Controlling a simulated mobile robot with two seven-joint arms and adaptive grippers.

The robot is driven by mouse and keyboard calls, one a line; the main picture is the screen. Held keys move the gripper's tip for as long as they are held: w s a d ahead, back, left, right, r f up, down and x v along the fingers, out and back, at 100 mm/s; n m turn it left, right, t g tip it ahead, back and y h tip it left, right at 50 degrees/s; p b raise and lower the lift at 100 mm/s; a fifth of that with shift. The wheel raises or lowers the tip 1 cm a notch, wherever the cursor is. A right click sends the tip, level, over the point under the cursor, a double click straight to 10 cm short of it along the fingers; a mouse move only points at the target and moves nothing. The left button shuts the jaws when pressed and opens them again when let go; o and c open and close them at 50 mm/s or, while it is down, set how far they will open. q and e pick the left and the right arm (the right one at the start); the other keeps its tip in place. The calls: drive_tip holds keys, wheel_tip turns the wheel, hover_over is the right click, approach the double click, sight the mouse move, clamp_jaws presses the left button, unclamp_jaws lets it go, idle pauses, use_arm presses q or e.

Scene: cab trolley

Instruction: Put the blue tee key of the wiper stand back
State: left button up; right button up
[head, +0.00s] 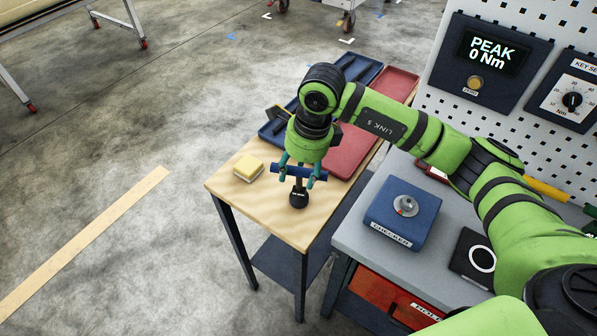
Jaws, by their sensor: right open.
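The blue tee key shows as a blue crossbar (289,171) on a dark stem above a round black foot (298,198), upright at the front of the wooden table. I cannot tell whether the foot is part of the key or a holder under it. My right gripper (298,176) points down over the key, open, with its teal fingers on either side of the crossbar. Whether the fingers touch the bar is not clear. My left gripper is out of the picture. No thing is plainly recognisable as the wiper stand.
A yellow sponge-like block (248,167) lies left of the key. A blue tray (268,133) with dark items and a red tray (345,157) lie behind, partly hidden by my arm. A blue checker box (402,215) stands on the grey bench to the right.

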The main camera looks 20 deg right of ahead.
drive_tip(key=r+b, duration=0.1)
drive_tip(key=r, duration=0.2)
drive_tip(key=d+r+b, duration=0.1)
drive_tip(key=r, duration=0.2)
drive_tip(key=r+b, duration=0.1)
drive_tip(key=r, duration=0.2)
drive_tip(key=shift+s+d+r, duration=0.2)
drive_tip(key=shift+s+r, duration=0.05)
drive_tip(key=shift+s, duration=0.1)
drive_tip(key=shift+s+d+r, duration=0.1)
drive_tip(key=shift+r, duration=0.6)
